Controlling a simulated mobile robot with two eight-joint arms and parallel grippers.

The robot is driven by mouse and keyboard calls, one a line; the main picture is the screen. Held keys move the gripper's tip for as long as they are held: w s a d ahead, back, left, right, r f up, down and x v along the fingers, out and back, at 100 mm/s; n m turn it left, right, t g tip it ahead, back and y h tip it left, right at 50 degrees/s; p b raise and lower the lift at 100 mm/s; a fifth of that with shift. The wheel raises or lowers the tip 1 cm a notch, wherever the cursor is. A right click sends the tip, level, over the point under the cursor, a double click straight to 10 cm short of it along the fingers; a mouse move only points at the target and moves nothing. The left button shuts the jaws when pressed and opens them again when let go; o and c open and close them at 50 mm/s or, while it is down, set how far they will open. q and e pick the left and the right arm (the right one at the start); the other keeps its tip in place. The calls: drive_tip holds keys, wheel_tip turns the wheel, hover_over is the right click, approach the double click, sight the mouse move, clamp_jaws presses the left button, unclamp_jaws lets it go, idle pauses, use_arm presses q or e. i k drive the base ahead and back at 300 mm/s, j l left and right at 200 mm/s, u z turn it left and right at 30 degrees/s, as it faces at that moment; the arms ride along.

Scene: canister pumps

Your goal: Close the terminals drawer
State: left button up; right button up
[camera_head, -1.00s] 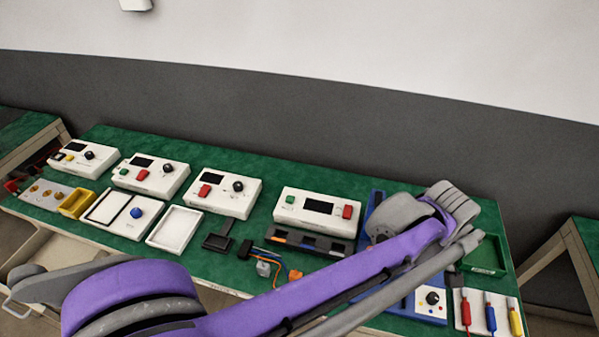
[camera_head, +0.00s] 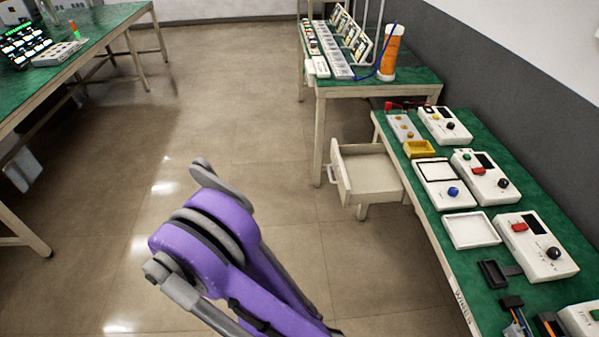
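A drawer (camera_head: 368,180) stands open to the left from under the green-topped bench (camera_head: 412,188). Its pale inside looks empty, and a grey bar handle (camera_head: 331,175) is on its front face. I cannot read a label on it, so I cannot confirm that it is the terminals drawer. A purple and grey arm of mine is in the foreground, lower left of the drawer and apart from it in the picture. No gripper fingers show, and I cannot tell which arm this is.
The bench carries several white device boxes (camera_head: 537,248), a yellow tray (camera_head: 419,149) and a white tray (camera_head: 470,230). A second bench (camera_head: 400,78) with an orange cylinder (camera_head: 391,52) stands behind. Another table (camera_head: 100,28) is at left. The floor between is clear.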

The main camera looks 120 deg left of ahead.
sight(366, 173)
drive_tip(key=u, duration=1.8)
drive_tip(key=j+u, duration=0.1)
drive_tip(key=u, duration=0.75)
drive_tip(key=i+j+u, duration=0.1)
drive_tip(key=u, duration=0.75)
drive_tip(key=i+j, duration=0.15)
drive_tip(key=i, duration=0.15)
drive_tip(key=i+j+z, duration=0.25)
drive_tip(key=i, duration=0.15)
drive_tip(key=i+j+z, duration=0.3)
drive_tip(key=i, duration=0.1)
